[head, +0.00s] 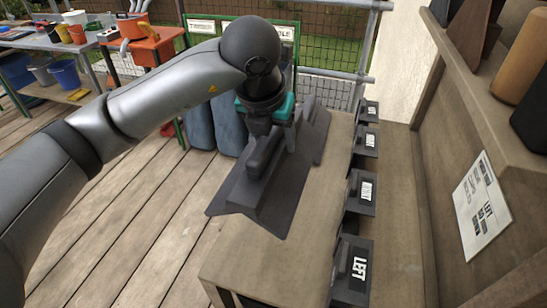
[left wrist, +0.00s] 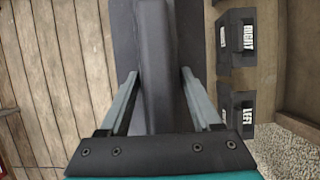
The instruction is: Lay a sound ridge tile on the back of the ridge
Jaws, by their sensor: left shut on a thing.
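A dark grey, angled ridge tile (head: 238,193) hangs over the left side of a wooden bench in the head view. My left gripper (head: 265,155) is shut on the tile's raised middle rib. In the left wrist view the two fingers of my left gripper (left wrist: 160,78) stand on either side of that rib, and the tile (left wrist: 155,30) runs on beyond them. The gripper hides part of the tile's far half. I cannot tell whether the tile touches the bench, nor whether it is cracked. The ridge itself I cannot make out surely. My right gripper is not in view.
Several dark blocks with white labels line the bench (head: 245,255); the nearest reads LEFT (head: 358,262). A printed sheet (head: 482,207) is on the wooden wall at right. A table with pots and an orange bin (head: 150,42) stand at back left. The plank floor at left is clear.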

